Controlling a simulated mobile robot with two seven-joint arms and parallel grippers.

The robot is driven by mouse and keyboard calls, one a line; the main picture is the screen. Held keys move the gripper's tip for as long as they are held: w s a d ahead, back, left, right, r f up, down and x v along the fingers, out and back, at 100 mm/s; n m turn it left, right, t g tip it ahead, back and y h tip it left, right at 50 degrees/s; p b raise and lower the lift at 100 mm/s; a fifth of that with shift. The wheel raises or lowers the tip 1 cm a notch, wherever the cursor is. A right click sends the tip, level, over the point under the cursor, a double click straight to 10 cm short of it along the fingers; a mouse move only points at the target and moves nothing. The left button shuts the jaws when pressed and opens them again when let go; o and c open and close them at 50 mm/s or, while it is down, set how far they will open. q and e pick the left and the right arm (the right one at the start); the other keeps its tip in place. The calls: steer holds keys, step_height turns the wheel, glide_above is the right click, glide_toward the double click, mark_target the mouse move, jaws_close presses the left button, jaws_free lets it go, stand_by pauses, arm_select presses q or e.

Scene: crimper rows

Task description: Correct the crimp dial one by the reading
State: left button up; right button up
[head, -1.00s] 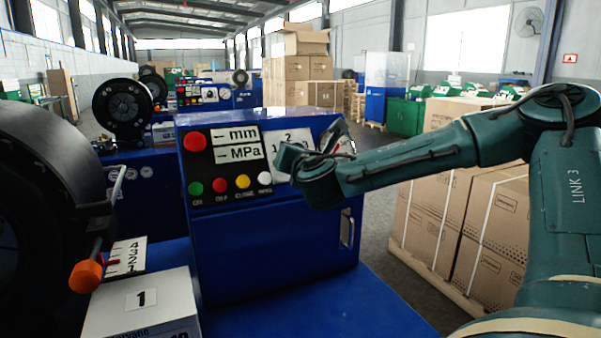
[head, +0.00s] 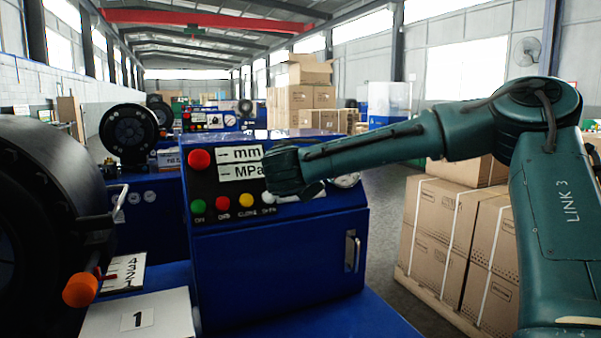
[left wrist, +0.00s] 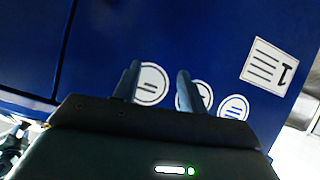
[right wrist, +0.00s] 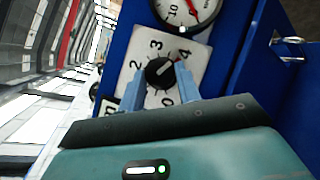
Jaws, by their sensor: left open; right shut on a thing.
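The crimp dial is a white plate (right wrist: 150,55) numbered 0 to 4 with a black knob (right wrist: 160,72) in the right wrist view. The knob's red mark points close to the 4. My right gripper (right wrist: 160,88) is shut on the knob, one finger on each side. In the head view my right gripper (head: 293,172) covers the dial. The panel's displays (head: 240,163) show dashes before "mm" and "MPa". A round gauge (right wrist: 188,10) with a red needle sits beside the dial. My left gripper (left wrist: 158,72) is open and empty, facing a blue surface with round white labels.
A black crimper head (head: 45,220) stands at left, with an orange-tipped handle (head: 80,290) beside a 4-3-2-1 scale card (head: 123,272). A white box marked 1 (head: 165,313) is in front. Colored buttons (head: 222,202) line the panel. Cartons (head: 455,240) stand at right.

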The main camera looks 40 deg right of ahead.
stand_by(0.4)
steer(key=o, duration=1)
steer(key=shift+c, duration=0.2)
steer(key=b+v, duration=0.1)
steer(key=v, duration=1.2)
steer(key=shift+b, duration=0.3)
